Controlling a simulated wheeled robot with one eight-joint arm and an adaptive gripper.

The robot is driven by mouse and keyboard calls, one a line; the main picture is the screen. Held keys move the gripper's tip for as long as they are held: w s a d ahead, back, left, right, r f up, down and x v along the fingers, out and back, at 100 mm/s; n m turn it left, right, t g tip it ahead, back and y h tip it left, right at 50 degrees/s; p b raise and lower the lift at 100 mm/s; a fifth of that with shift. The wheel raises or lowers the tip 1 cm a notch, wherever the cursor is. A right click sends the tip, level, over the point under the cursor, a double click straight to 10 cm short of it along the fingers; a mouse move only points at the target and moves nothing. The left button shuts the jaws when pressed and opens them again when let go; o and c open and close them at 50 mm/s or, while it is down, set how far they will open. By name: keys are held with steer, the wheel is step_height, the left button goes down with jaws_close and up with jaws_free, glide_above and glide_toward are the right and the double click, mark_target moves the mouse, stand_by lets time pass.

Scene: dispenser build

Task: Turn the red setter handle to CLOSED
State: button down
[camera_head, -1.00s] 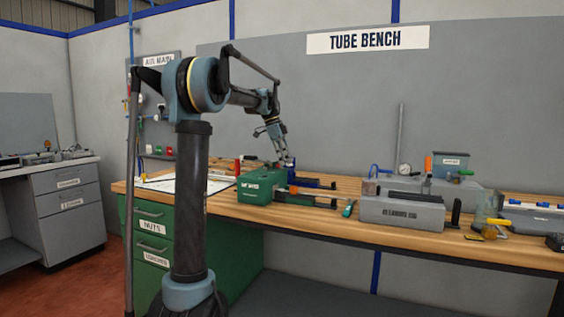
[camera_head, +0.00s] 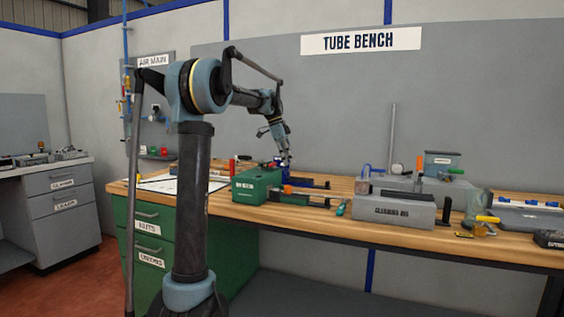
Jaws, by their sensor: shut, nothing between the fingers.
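My gripper (camera_head: 287,157) points down over the bench, just behind the green box (camera_head: 257,185) and close to a blue fixture (camera_head: 279,166). Its fingers look closed and hold nothing I can see. A small red upright piece (camera_head: 232,166) stands left of the green box, apart from my gripper. I cannot tell if it is the setter handle, and no OPEN or CLOSED marking is readable. An orange-ended bar (camera_head: 288,189) sticks out to the right of the green box. Whether my fingertips touch anything is too small to tell.
The wooden bench (camera_head: 330,221) carries a grey cleaning rig (camera_head: 394,210) on the right, with a yellow-handled fixture (camera_head: 487,219) beyond it. A white sheet (camera_head: 175,184) lies at the left end.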

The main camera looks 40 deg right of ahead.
steer(key=v, duration=1)
steer(key=shift+w+d, duration=0.2)
steer(key=shift+w, duration=0.1)
